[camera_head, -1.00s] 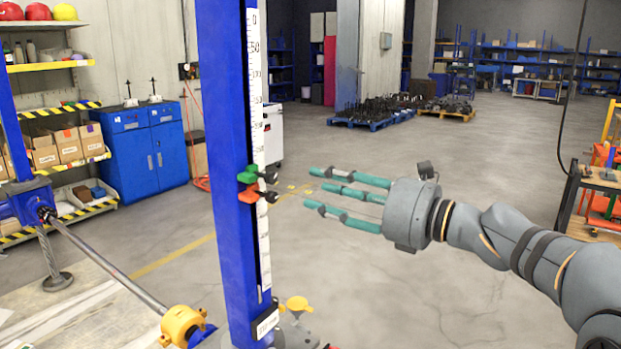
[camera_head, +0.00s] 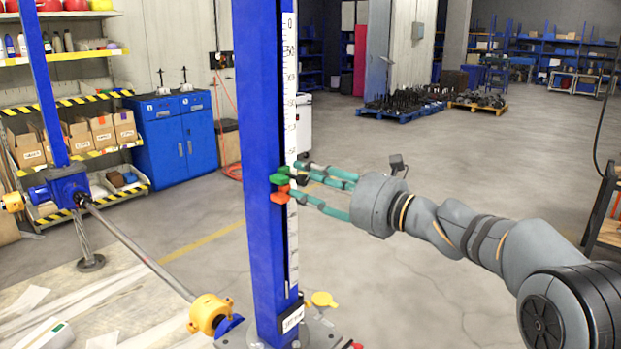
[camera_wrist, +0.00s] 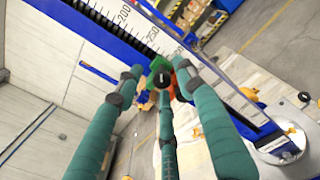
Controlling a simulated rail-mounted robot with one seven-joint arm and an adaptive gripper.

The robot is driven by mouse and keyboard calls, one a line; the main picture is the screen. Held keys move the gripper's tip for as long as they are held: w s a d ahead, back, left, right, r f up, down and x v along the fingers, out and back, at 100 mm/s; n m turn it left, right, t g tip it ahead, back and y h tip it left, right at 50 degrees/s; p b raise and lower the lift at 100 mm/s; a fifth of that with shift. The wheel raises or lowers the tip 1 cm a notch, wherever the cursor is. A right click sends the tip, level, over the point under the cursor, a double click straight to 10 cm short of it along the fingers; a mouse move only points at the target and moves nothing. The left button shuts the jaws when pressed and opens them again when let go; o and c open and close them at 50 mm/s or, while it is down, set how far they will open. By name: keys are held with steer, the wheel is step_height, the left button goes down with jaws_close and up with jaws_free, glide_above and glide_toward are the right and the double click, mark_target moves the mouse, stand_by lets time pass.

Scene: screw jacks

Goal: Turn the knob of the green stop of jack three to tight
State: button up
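The jack is a tall blue column (camera_head: 259,110) with a white scale strip (camera_head: 291,90) along its right side. The green stop (camera_head: 279,178) sits on the column at mid height, and the orange stop (camera_head: 279,195) sits just below it. My gripper (camera_head: 298,182) reaches in from the right with its teal fingers at the stops. In the wrist view the black knob of the green stop (camera_wrist: 162,80) lies between the spread fingers, which look apart from it. The orange stop is partly hidden behind the fingers there.
A yellow coupling (camera_head: 207,314) and a long shaft (camera_head: 140,250) lie low at the left of the column. A blue cabinet (camera_head: 178,140) and shelves (camera_head: 85,100) stand behind at the left.

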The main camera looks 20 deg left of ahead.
steer(key=c, duration=0.4)
steer(key=shift+d+r, duration=0.1)
steer(key=shift+r, duration=0.05)
jaws_close()
